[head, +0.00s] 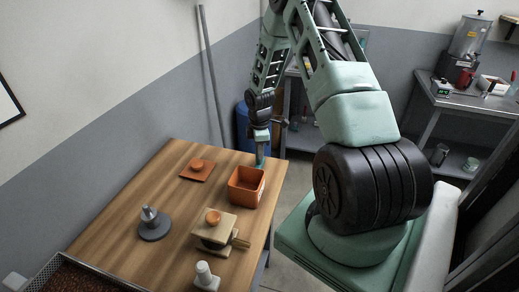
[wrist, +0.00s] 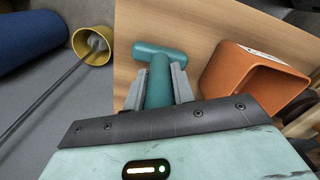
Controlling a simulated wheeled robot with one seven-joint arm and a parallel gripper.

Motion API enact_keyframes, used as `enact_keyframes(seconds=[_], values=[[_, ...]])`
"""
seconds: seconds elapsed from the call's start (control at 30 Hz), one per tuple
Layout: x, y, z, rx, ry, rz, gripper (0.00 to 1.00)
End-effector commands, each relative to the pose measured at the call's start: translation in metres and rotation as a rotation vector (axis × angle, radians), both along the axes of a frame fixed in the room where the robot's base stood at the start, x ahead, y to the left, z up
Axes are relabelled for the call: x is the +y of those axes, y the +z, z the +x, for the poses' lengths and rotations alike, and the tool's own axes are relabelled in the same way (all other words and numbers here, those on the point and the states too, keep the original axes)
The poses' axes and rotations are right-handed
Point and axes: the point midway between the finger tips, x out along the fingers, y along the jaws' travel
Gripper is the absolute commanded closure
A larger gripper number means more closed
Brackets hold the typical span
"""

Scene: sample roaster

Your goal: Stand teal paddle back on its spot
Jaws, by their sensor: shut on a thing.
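The teal paddle (wrist: 160,80) shows in the wrist view as a teal handle with a wider teal crosspiece at its far end. My gripper (wrist: 158,88) is shut on the handle, one grey finger on each side. In the head view my gripper (head: 260,138) is over the table's far right corner, and a little of the teal paddle (head: 260,160) shows below it, just behind the orange bin (head: 246,201). I cannot tell whether the paddle touches the table. No marked spot for it can be made out.
The orange bin (wrist: 230,85) is close to the right of my gripper in the wrist view. The wooden table (head: 125,200) also bears an orange pad (head: 185,176), a grey disc (head: 155,232) and a wooden block (head: 205,243). A blue barrel (head: 243,122) stands beyond the table.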

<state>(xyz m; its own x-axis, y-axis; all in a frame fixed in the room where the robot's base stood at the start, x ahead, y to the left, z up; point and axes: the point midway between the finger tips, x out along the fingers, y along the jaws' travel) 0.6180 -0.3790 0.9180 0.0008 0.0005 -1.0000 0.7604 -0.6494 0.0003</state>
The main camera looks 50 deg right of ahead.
Motion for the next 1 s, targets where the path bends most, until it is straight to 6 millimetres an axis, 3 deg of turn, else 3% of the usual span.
enact_keyframes(seconds=[0.03, 0.07, 0.13, 0.57, 1.0], values=[[0.000, -0.003, 0.000, 0.000, 0.000, 0.000, 0.98], [0.000, -0.003, 0.000, 0.000, 0.000, 0.000, 0.72], [0.000, -0.002, 0.000, 0.000, 0.000, 0.000, 0.53], [-0.001, 0.009, 0.001, -0.003, -0.001, -0.001, 0.53], [-0.001, 0.094, 0.000, -0.003, -0.001, -0.003, 0.53]])
